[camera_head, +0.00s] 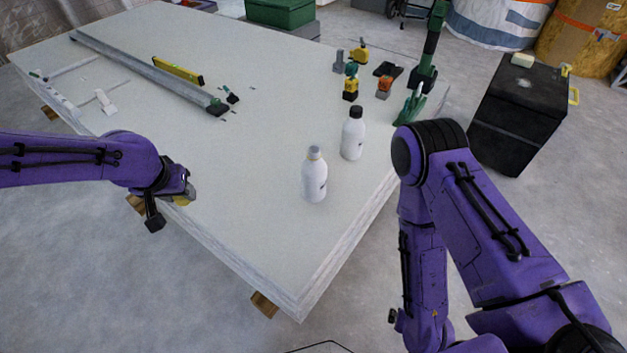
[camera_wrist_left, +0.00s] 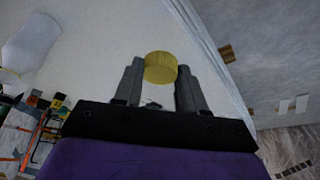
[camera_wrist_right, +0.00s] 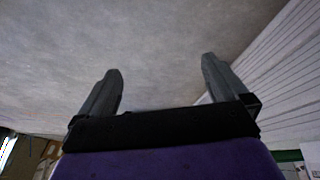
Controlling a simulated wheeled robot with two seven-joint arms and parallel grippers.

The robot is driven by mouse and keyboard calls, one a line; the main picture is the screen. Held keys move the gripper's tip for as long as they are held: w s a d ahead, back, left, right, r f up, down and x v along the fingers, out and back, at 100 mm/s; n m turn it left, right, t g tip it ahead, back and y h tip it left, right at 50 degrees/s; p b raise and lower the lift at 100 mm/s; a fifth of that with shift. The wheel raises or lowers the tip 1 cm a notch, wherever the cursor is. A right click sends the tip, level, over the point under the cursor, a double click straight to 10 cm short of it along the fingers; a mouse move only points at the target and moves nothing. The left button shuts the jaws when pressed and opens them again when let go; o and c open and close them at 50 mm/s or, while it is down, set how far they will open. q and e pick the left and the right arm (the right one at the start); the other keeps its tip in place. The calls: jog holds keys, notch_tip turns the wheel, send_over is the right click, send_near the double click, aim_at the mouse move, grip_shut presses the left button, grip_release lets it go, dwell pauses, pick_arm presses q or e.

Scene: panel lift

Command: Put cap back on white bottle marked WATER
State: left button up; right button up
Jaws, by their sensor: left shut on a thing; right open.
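Two white bottles stand upright on the white panel table. The nearer bottle (camera_head: 314,176) shows a bare greyish neck top with no dark cap; the farther bottle (camera_head: 352,136) wears a black cap. Their labels are too small to read. My left gripper (camera_head: 184,197) is at the table's near left edge, left of the bottles. In the left wrist view it (camera_wrist_left: 161,80) is shut on a yellow cap (camera_wrist_left: 160,67) held between its fingertips. A white bottle (camera_wrist_left: 32,42) also shows there at the upper left. My right gripper (camera_wrist_right: 162,75) is open and empty, pointing at the grey floor.
A yellow spirit level (camera_head: 178,70) and a long metal rail (camera_head: 140,71) lie at the back left. Several small tools and a green stand (camera_head: 428,60) are at the back right. A black box (camera_head: 517,112) stands beyond the right edge.

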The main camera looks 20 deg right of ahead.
jog(key=r, duration=0.1)
jog(key=n+t+h+p, duration=0.15)
jog(key=n+t, duration=0.25)
jog(key=t, duration=1)
send_near(314, 169)
jog(key=w+d+r, duration=0.1)
jog(key=w+r, duration=0.4)
pick_arm(q)
jog(key=s+d+f+m+g+h, duration=0.1)
jog(key=s+d+m+g+h, duration=0.1)
jog(key=s+d+m, duration=0.7)
jog(key=s+d+f+m+g+h, duration=0.1)
jog(key=s+d+m, duration=0.7)
jog(key=s, duration=0.8)
jog(key=d+f+g, duration=0.1)
jog(key=d+g, duration=0.1)
jog(key=d, duration=0.1)
jog(key=shift+s+f+m+h+p, duration=0.25)
jog(key=shift+s+m+h+p, duration=0.1)
jog(key=shift+m+h, duration=0.05)
pick_arm(e)
jog(key=shift+w+d+f, duration=0.1)
jog(key=shift+d, duration=0.15)
